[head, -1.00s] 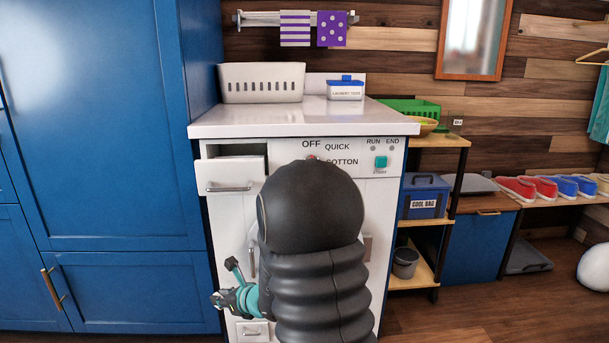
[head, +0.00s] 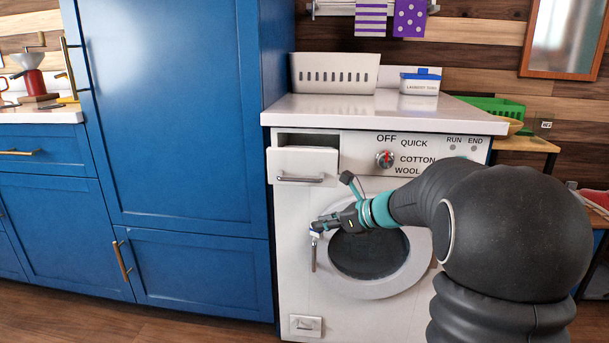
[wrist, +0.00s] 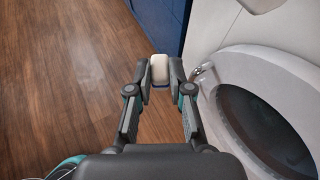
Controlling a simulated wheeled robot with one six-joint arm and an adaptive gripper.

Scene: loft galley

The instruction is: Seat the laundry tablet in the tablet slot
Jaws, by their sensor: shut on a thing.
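The laundry tablet (wrist: 159,69), white with a dark blue underside, is held between the fingertips of my gripper (wrist: 160,76). In the head view my gripper (head: 318,227) is shut on the small tablet (head: 314,234), in front of the washing machine's door handle and below the drawer. The drawer (head: 304,165), at the machine's upper left, is pulled out, with a dark gap above its front. The drawer's inside is hidden behind that front, and I cannot make out a tablet slot.
The round washer door (head: 417,265) is shut; its handle (head: 313,256) is close to my gripper. A white basket (head: 334,73) and a laundry soda box (head: 420,82) stand on the worktop (head: 385,108). A tall blue cabinet (head: 166,110) stands left. Floor in front is clear.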

